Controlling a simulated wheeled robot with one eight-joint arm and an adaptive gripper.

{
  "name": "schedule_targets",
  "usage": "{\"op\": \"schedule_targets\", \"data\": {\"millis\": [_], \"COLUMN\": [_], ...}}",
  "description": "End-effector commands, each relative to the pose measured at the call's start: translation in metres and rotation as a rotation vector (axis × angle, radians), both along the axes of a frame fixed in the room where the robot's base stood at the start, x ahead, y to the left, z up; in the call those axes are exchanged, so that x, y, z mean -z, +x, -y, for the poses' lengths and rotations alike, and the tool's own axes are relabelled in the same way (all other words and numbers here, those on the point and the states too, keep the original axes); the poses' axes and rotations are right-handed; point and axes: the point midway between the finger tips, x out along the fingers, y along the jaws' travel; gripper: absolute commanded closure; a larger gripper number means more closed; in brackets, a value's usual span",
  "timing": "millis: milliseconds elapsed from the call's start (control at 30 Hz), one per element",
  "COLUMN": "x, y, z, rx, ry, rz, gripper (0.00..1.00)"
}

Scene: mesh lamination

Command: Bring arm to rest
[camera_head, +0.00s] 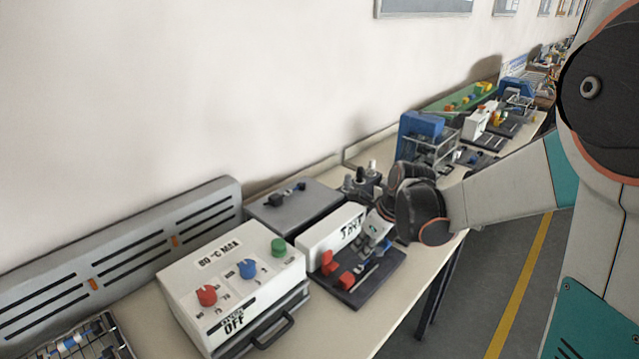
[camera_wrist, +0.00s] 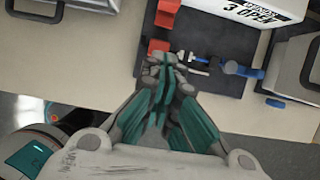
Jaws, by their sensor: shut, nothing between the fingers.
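My gripper (camera_wrist: 168,62) is shut and empty in the wrist view, its fingertips together above the dark base plate (camera_wrist: 215,76). I cannot tell whether the fingertips touch anything below them. Red blocks (camera_wrist: 158,47) lie beside the fingertips on that plate. In the head view my arm reaches in from the right over the bench (camera_head: 395,300), and my wrist joint covers part of the far end of the dark plate. The gripper's fingers are mostly hidden in that view.
A white control box (camera_head: 232,281) with red, blue and green knobs and a drawer handle stands front left. A white labelled block (camera_head: 325,240) sits on the dark plate. A blue machine (camera_head: 425,125) and more fixtures stand farther along. Wall behind; open floor (camera_head: 480,290) right of the bench.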

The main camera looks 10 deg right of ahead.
Motion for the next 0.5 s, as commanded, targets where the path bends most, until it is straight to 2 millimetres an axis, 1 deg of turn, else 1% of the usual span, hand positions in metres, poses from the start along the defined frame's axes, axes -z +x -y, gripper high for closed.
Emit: {"op": "schedule_targets", "data": {"millis": [67, 167, 267, 400, 500], "x": [-0.005, -0.017, -0.036, -0.062, -0.078], "y": [-0.003, -0.013, -0.030, -0.058, -0.079], "z": [-0.001, -0.004, -0.008, -0.013, -0.016], "rx": [-0.032, -0.135, -0.305, -0.589, -0.791], "ry": [-0.014, -0.062, -0.145, -0.289, -0.396], "rz": [0.011, 0.048, 0.104, 0.191, 0.246], "gripper": [1.00, 1.00, 1.00, 1.00, 1.00]}}
